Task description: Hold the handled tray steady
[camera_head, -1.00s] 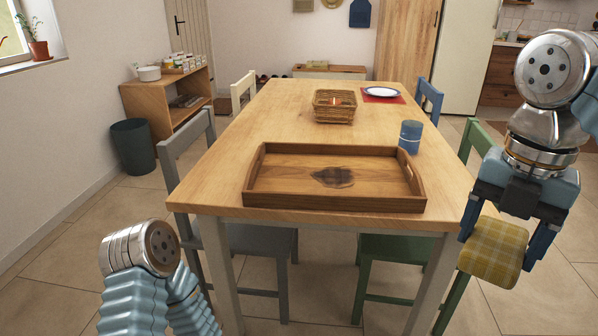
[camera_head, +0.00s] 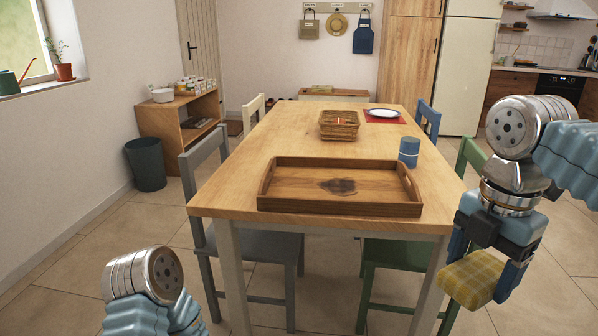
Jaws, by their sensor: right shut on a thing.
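The wooden handled tray (camera_head: 340,205) lies flat and empty near the front edge of the wooden table (camera_head: 230,190). It has raised walls, a handle cut-out in its right end and a dark knot in its floor. My right gripper (camera_head: 480,268) is to the right of the table, pointing down and apart from the tray. It is shut on a yellow checked cloth-like pad (camera_head: 472,280). Only part of my left arm shows at the lower left; its gripper is out of view.
On the table are a blue cup (camera_head: 409,152) right behind the tray, a wicker basket (camera_head: 339,125) and a white plate (camera_head: 384,113) on a red mat. A grey chair (camera_head: 203,210) is at left, a green chair (camera_head: 470,158) at right near my right gripper.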

